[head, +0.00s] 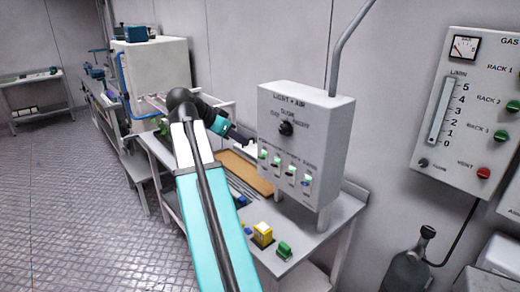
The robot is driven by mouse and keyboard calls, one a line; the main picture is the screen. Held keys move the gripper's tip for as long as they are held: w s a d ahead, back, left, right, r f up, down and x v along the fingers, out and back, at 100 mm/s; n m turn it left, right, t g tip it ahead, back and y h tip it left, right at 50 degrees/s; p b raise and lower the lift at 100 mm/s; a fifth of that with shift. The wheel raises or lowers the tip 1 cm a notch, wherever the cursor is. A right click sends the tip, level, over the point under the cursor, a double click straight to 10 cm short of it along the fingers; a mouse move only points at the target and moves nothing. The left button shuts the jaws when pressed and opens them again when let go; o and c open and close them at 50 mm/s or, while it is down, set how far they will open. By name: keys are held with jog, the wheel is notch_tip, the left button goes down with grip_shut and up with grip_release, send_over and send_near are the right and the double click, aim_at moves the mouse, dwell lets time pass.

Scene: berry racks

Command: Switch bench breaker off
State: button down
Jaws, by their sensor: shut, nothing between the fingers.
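A grey control box headed "LIGHT + AIR" (330,125) stands above the bench in the head view. It has a black round knob (286,128) and below it a row of several small switches (291,172) with green and dark parts. The small labels are too blurred to tell which switch is the bench breaker, or its position. My gripper (254,147) is shut and empty, at the left edge of the box, close to the leftmost switch (263,156). Whether it touches the box cannot be told.
The bench (300,240) below carries a brown board (245,172), a yellow block (262,234) and a green block (284,250). A gas panel (470,130) hangs on the right wall, with a dark cylinder (408,270) below. Open floor (70,210) lies at left.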

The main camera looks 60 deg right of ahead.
aim_at(261, 158)
jog(key=shift+f, duration=0.1)
jog(key=shift+p+x, duration=1.4)
jog(key=shift+x, duration=3.55)
